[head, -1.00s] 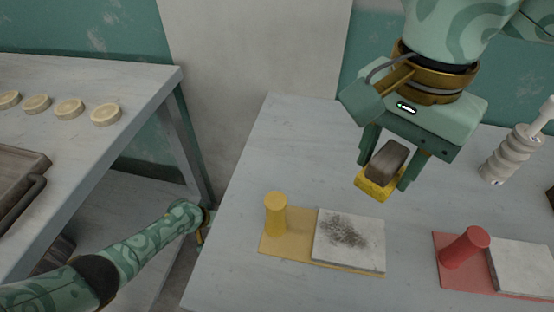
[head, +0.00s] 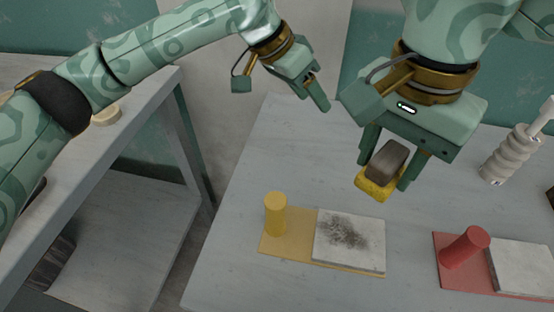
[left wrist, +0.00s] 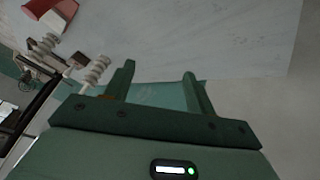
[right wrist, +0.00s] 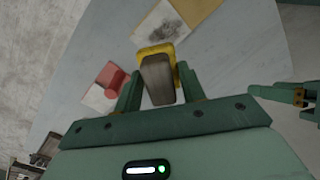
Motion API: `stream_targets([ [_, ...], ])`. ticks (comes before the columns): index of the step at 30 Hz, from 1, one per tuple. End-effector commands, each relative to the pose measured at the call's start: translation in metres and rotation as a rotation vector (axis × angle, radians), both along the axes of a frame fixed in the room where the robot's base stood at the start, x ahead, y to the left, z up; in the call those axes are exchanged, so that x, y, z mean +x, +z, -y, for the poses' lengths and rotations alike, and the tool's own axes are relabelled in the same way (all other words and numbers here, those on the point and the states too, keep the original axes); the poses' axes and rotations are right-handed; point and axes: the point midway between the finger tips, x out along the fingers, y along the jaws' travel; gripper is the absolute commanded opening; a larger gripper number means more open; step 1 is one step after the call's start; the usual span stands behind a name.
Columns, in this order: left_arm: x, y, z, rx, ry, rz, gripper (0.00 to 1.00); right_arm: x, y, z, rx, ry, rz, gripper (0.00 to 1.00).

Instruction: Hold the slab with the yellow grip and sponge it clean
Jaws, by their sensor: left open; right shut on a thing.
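The pale slab (head: 357,256) lies on a yellow board (head: 285,246), with a dark smudge on its top. The yellow grip (head: 275,214), an upright cylinder, stands at the board's left end. My right gripper (head: 388,170) is shut on the sponge (head: 376,188), yellow with a dark brown back, held above and behind the slab. The sponge (right wrist: 157,75) also shows between the fingers in the right wrist view. My left gripper (head: 318,98) is open and empty, raised over the table's back left, well apart from the yellow grip.
A red board with a tilted red grip (head: 465,247) and a pale slab (head: 524,267) lies at the right. A side table at the left holds a pale disc (head: 106,115). The table's left front is clear.

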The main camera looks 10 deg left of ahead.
Motion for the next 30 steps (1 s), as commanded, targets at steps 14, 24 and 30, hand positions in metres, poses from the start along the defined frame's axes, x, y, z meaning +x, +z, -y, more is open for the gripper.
stream_targets([
  [14,-0.179,0.002,-0.016,0.589,-0.756,0.035,0.56,0.0,0.0,0.0,0.0,0.0,0.0,0.13],
  [24,-0.183,-0.056,-0.017,0.594,-0.77,0.029,0.56,0.0,0.0,0.0,0.0,0.0,0.0,0.13],
  [30,-0.182,-0.093,-0.017,0.594,-0.768,0.032,0.56,0.0,0.0,0.0,0.0,0.0,0.0,0.13],
])
